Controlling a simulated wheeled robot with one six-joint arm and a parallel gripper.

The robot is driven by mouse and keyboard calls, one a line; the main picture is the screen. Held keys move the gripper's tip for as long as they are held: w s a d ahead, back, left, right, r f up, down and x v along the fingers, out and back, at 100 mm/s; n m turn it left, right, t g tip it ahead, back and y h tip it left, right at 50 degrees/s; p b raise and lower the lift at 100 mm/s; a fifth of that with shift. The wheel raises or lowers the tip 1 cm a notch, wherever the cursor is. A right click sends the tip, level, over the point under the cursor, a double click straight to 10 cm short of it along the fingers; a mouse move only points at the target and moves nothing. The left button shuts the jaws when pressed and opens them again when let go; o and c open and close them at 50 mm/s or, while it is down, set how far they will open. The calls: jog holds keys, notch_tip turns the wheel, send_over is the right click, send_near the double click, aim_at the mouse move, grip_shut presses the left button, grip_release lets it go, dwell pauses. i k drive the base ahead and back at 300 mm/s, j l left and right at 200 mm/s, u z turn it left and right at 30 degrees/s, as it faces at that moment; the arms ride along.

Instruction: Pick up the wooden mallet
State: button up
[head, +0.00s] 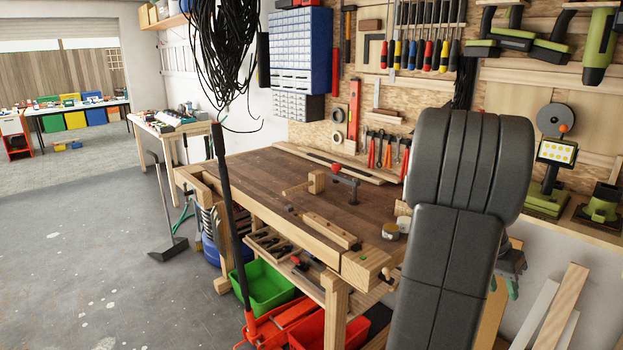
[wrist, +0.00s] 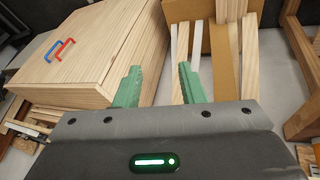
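The wooden mallet (head: 317,182) lies on the workbench top (head: 262,168) in the head view, with its block-shaped head to the right and its handle pointing left. It does not show in the wrist view. My gripper (wrist: 159,69) is open in the wrist view, its two green fingers apart with nothing held between them. In the head view my dark arm stands in front of the right end of the bench. My gripper is low on the right there, partly behind the arm, well away from the mallet.
A red-knobbed clamp (head: 337,169) stands close behind the mallet. A wooden bar (head: 330,230) and a tape roll (head: 391,231) lie nearer the front edge. Black cables (head: 222,50) hang at left. Below my gripper are a wooden box (wrist: 90,50) and upright planks (wrist: 228,45).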

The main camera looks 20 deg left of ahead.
aim_at(315, 184)
jog(key=i+j+u, duration=0.3)
jog(key=i+j, duration=0.7)
jog(key=j, duration=0.2)
jog(key=i+j+u, duration=0.3)
jog(key=i+j, duration=0.6)
jog(key=i, duration=0.2)
